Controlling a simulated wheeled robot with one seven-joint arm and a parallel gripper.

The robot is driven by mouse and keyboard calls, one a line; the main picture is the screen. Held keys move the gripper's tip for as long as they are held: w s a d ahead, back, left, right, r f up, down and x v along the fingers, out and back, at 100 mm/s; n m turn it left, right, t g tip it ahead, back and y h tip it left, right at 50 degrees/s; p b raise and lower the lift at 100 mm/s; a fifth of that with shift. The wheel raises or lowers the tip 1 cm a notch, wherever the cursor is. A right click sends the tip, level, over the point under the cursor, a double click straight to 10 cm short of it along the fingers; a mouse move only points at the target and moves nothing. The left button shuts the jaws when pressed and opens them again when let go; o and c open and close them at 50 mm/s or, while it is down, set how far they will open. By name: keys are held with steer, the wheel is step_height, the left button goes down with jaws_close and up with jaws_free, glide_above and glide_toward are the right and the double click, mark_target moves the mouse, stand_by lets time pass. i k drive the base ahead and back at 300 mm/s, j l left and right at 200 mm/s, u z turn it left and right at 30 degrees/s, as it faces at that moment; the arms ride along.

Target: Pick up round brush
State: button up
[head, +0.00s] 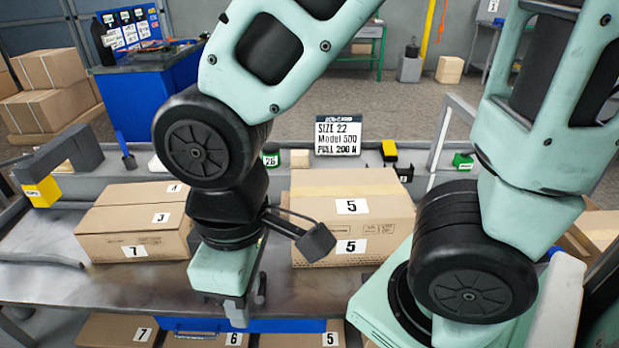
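I cannot pick out a round brush with certainty. A small tool with a blue handle and a dark head (127,156) leans at the back left of the bench, and its kind is too small to tell. My gripper (247,305) points down over the front part of the metal bench (150,281), between two cardboard boxes. Its fingers are seen from an angle that hides the gap between them, and no object shows in them. My arm hides part of the bench behind the gripper.
A box marked 7 and J (110,222) stands left of my gripper, and a box marked 5 (380,204) stands right. Small yellow-black (389,151) and green (462,161) items sit along the back ledge. A sign (338,137) stands behind. More boxes lie below.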

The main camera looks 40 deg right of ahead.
mark_target(121, 141)
steer(key=z, duration=0.25)
steer(key=i+j+z, duration=0.15)
steer(key=j+z, duration=0.25)
steer(key=i+j+z, duration=0.15)
steer(key=z, duration=0.2)
steer(key=i+j+z, duration=0.15)
steer(key=j, duration=0.6)
steer(key=i+j+z, duration=0.2)
steer(key=j, duration=0.6)
steer(key=j+z, duration=0.15)
steer(key=j, duration=1.35)
steer(key=i+j, duration=0.1)
steer(key=j, duration=0.7)
